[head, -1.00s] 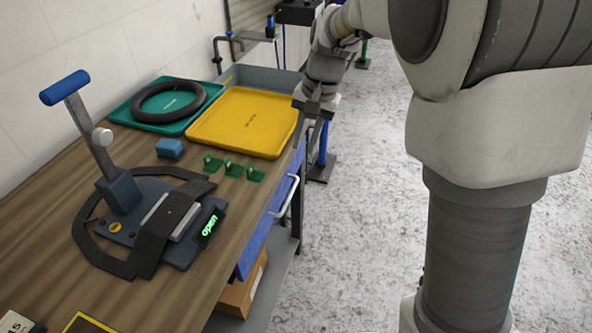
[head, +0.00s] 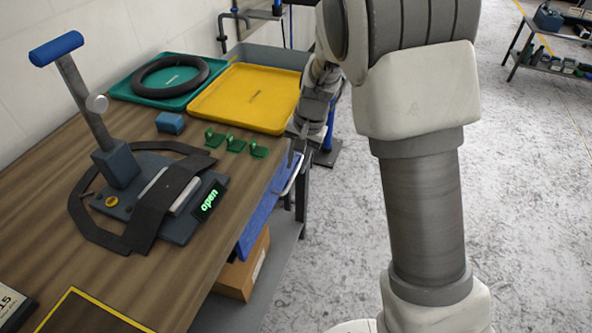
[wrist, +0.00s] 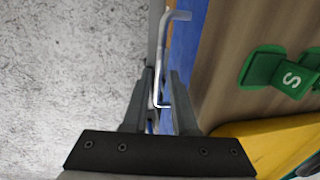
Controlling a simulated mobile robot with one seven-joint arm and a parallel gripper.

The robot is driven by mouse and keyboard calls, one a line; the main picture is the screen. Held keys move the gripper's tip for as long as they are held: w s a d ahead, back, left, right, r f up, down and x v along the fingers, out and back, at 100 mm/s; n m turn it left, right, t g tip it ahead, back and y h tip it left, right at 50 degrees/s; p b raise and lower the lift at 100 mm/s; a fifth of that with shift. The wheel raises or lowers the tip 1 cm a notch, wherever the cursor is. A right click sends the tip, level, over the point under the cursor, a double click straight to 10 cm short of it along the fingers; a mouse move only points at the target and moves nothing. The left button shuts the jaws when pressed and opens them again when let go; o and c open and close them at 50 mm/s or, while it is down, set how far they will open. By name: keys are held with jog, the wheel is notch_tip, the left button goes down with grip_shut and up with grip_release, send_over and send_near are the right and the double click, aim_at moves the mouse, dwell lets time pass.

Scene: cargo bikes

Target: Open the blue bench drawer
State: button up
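The blue drawer (head: 262,212) is under the right edge of the wooden bench, its front looking close to the bench edge. Its pale metal bar handle (head: 293,171) is partly hidden by my gripper in the head view. In the wrist view the handle (wrist: 163,50) runs lengthwise, with its near end between my fingers. My gripper (wrist: 161,78) is open, one finger on each side of the handle, with gaps visible. The blue drawer front (wrist: 187,38) shows right of the handle. In the head view my gripper (head: 296,148) is at the bench's right edge.
A yellow tray (head: 245,98), a teal tray (head: 135,93) with a black ring and several green pieces (head: 236,144) lie on the bench. A lever fixture (head: 120,170) stands nearer. A cardboard box (head: 243,270) sits below the drawer.

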jog(key=shift+a+f, duration=0.2)
jog(key=shift+f, duration=0.85)
grip_shut()
dwell(0.7)
